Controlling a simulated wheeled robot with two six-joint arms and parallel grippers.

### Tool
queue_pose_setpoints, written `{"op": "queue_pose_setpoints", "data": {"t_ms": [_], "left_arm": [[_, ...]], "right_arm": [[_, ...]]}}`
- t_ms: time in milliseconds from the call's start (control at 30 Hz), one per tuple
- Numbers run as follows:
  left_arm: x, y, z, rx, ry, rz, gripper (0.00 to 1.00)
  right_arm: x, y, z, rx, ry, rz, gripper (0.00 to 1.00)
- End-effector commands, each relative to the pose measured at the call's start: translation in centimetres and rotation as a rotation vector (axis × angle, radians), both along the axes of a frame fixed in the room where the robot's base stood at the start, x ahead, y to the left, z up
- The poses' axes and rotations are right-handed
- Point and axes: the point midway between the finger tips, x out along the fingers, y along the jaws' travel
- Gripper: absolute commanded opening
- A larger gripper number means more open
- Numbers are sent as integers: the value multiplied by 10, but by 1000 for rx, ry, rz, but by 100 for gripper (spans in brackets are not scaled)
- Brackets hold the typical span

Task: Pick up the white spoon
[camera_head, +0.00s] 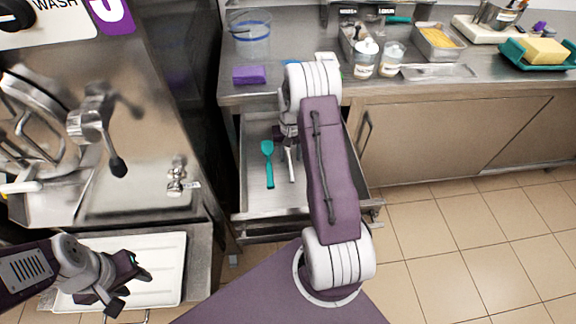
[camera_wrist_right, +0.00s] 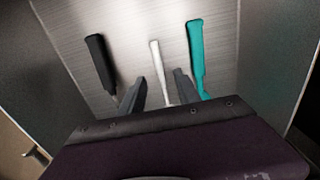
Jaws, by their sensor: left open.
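The white spoon (camera_head: 291,166) lies in the open drawer, partly hidden by my right arm. In the right wrist view its white handle (camera_wrist_right: 155,58) shows between the two fingers of my right gripper (camera_wrist_right: 159,78). The fingers are apart, with a gap on each side of the handle, and its lower end is hidden behind the gripper body. I cannot tell how high the fingertips are above it. My left gripper (camera_head: 125,278) is open and empty over the white tray at the lower left.
A teal spatula (camera_head: 268,163) lies close beside the spoon, and a black-handled utensil (camera_wrist_right: 98,58) lies on its other side. The metal drawer (camera_head: 252,203) has raised walls. The white tray (camera_head: 168,262) stands at the lower left. The counter above holds a purple sponge (camera_head: 249,75) and several containers.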

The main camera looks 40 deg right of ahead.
Motion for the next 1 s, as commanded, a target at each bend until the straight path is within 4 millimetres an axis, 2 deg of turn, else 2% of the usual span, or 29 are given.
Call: {"op": "queue_pose_setpoints", "data": {"t_ms": [100, 267, 400, 500, 767, 800, 900, 933, 1000], "left_arm": [[0, 0, -5, 0, 0, 0, 41], [0, 0, -7, 0, 0, 0, 41], [0, 0, -13, 0, 0, 0, 41], [0, 0, -15, 0, 0, 0, 41], [0, 0, -15, 0, 0, 0, 41], [0, 0, -15, 0, 0, 0, 41], [0, 0, -15, 0, 0, 0, 41], [0, 0, -15, 0, 0, 0, 41], [0, 0, -15, 0, 0, 0, 41]], "right_arm": [[0, 0, -22, 1, 2, 0, 39], [0, -1, -31, 0, 0, 0, 39], [2, -2, -58, 1, 2, 1, 39], [3, -2, -72, 0, 0, 1, 39], [3, -3, -76, -1, -2, 1, 39], [3, -2, -76, -1, -2, 1, 34], [3, -2, -76, -1, -2, 1, 6], [3, -2, -76, 0, -1, 1, 0], [3, -2, -76, 0, -1, 1, 0]]}}
